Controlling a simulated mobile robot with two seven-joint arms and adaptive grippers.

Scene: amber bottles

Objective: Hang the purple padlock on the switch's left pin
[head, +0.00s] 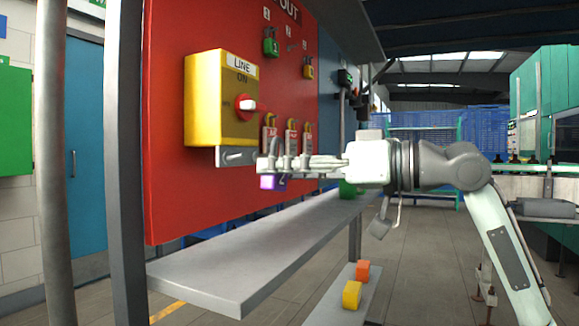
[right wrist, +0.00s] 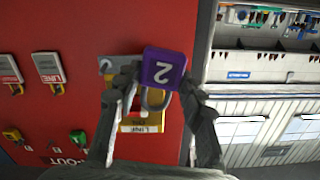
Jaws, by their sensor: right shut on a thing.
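The purple padlock (head: 268,182), marked 2, is held in my right gripper (head: 262,166), just right of the switch's bracket in the head view. In the right wrist view the padlock (right wrist: 163,68) sits between the fingertips (right wrist: 158,88), its grey shackle pointing towards the picture's bottom. The yellow switch (head: 213,100) has a LINE label and a red knob with a white handle. Below it is a grey bracket (head: 222,157) with a pin (head: 235,157) showing at its left; the gripper may hide another pin. I cannot tell whether the shackle touches a pin. My left gripper is not in view.
The red board (head: 172,190) also carries a green padlock (head: 271,47), a yellow padlock (head: 308,70) and red tags (head: 291,140). A grey shelf (head: 240,275) juts out below. Orange (head: 362,269) and yellow (head: 351,295) pieces lie lower down.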

